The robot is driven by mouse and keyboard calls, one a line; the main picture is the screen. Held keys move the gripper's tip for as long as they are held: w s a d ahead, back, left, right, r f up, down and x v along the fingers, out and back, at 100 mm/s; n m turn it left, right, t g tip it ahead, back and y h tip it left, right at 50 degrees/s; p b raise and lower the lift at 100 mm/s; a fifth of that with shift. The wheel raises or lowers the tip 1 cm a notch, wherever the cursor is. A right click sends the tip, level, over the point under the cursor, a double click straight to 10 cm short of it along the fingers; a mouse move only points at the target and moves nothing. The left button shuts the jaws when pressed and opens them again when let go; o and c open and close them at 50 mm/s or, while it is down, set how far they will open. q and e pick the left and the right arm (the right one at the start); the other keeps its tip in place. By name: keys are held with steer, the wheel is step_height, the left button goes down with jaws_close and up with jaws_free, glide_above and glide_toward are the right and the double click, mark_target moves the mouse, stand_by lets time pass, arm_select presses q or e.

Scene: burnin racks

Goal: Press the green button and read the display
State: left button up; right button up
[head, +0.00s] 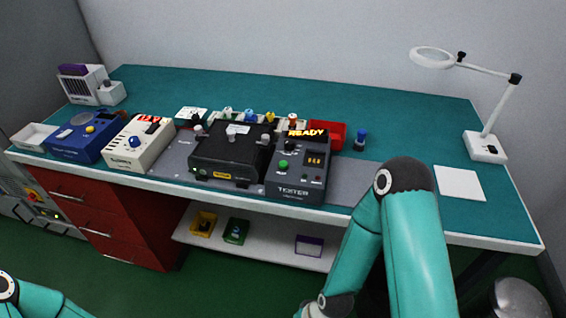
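The dark grey tester (291,190) stands at the front edge of the teal-topped bench, right of centre, with "TESTER" on its front. Its green button (283,164) is on the left of its sloping panel. Its display (306,132) at the top shows "READY" in lit orange-yellow letters. A smaller window with orange marks is on the panel right of the button. My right arm rises in front of the bench, right of the tester, and bends down out of the picture. Only a piece of my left arm shows at bottom left. Neither gripper shows, and nothing visible touches the button.
A black box (231,154) stands close left of the tester, with a cream unit (139,145) and a blue unit (82,137) further left. A red bin (327,133) is behind the tester. A magnifier lamp (485,146) and white pad (459,183) are at right.

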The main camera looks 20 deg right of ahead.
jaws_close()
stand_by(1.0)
